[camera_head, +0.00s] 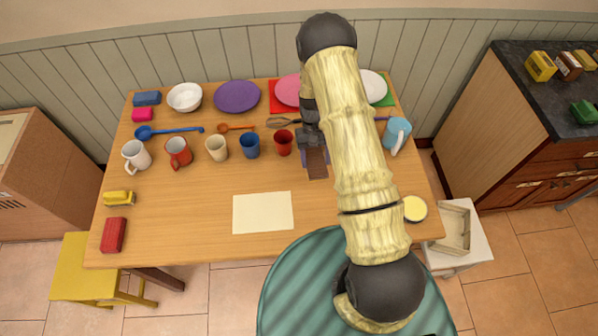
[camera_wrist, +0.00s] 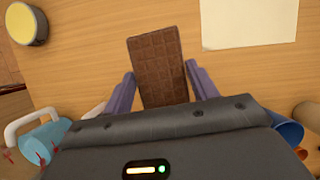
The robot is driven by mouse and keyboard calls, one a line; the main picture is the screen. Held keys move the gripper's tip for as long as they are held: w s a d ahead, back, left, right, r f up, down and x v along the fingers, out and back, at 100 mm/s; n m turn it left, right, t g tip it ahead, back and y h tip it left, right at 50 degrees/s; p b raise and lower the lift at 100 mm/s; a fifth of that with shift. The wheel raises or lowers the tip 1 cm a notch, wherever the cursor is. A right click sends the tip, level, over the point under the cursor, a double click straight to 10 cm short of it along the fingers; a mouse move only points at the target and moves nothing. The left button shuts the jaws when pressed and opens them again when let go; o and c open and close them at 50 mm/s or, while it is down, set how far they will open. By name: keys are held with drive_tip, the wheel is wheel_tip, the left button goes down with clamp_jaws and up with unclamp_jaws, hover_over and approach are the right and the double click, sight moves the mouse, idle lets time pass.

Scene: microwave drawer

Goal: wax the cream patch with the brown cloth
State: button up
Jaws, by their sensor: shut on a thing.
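The cream patch (camera_head: 263,213) lies flat on the front middle of the wooden table, and its corner shows at the upper right of the wrist view (camera_wrist: 248,22). My gripper (camera_head: 316,158) is at the middle of the table, to the right of and behind the patch. It is shut on the brown cloth (camera_head: 317,163), a dark rectangle with a grid pattern. In the wrist view the cloth (camera_wrist: 159,70) sticks out between my two purple-grey fingers (camera_wrist: 163,90). The cloth is apart from the patch. Whether it touches the table is unclear.
A round yellow-topped tin (camera_head: 415,208) stands near the table's right edge. A blue pitcher (camera_head: 397,134) is behind it. Several cups, including a red one (camera_head: 283,142), stand left of my gripper. Plates line the back.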

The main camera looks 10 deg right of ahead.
drive_tip(key=shift+w+d, duration=0.25)
drive_tip(key=shift+s, duration=0.1)
drive_tip(key=s+a+f+m+y+b, duration=0.1)
drive_tip(key=s+a+f+m+b, duration=0.1)
drive_tip(key=s+a, duration=0.4)
drive_tip(key=a+f+m, duration=0.1)
drive_tip(key=a+m, duration=0.1)
drive_tip(key=a, duration=0.2)
drive_tip(key=shift+s+y+b, duration=0.25)
drive_tip(key=shift+y+b, duration=0.05)
drive_tip(key=shift+b, duration=0.05)
drive_tip(key=shift+f, duration=0.1)
